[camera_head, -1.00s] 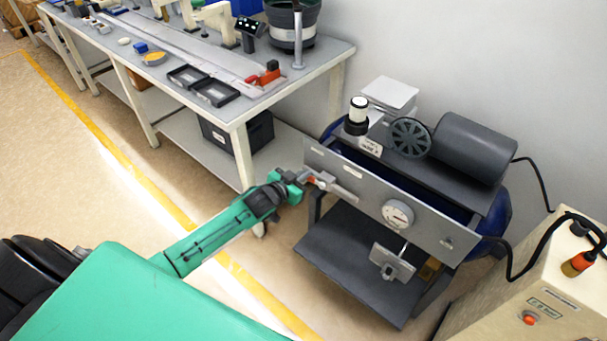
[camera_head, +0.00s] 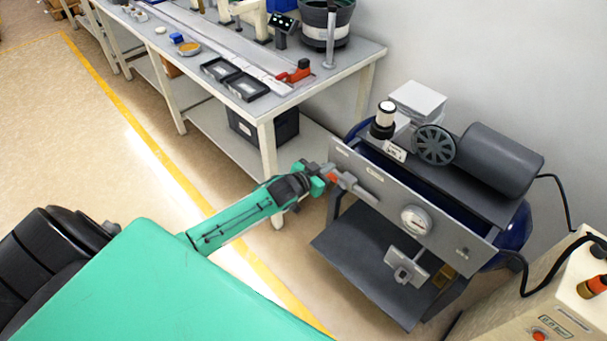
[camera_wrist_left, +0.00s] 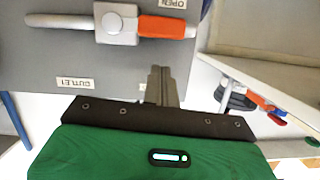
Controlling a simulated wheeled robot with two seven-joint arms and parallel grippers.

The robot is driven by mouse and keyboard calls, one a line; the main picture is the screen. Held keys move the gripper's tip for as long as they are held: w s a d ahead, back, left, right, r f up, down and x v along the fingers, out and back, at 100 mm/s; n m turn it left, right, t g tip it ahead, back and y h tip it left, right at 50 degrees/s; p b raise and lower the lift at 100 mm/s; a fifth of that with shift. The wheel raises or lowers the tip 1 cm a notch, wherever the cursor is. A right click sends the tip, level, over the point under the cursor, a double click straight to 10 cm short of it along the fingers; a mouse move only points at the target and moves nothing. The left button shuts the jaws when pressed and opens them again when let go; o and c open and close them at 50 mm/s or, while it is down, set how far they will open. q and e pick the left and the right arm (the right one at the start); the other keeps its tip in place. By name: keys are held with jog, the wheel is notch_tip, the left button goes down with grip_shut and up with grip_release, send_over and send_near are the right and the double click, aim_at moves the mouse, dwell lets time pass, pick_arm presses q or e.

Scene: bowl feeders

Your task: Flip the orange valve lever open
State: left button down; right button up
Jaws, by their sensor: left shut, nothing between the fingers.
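The orange valve lever (camera_wrist_left: 165,27) shows at the top of the left wrist view. It runs sideways from the round grey valve hub (camera_wrist_left: 115,23), in line with the grey pipe, just below the "OPEN" label. In the head view the lever (camera_head: 332,177) is a small orange spot at the left end of the compressor's grey panel (camera_head: 375,188). My left gripper (camera_wrist_left: 160,70) is shut and empty. My right gripper is not in view.
The compressor's pressure gauge (camera_head: 416,220) and lower shelf (camera_head: 350,262) are right of my gripper. A workbench (camera_head: 268,118) with trays and a bowl feeder (camera_head: 327,22) stands behind. A beige cabinet (camera_head: 560,300) is at lower right. The floor at left is clear.

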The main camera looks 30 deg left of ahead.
pick_arm(q)
jog(key=r+v, duration=0.1)
jog(key=v, duration=0.9)
jog(key=shift+r, duration=0.15)
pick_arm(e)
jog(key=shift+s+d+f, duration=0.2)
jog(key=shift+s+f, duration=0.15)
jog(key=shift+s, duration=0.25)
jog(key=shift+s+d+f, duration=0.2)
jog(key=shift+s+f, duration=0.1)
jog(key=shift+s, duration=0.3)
pick_arm(q)
jog(key=shift+a, duration=0.1)
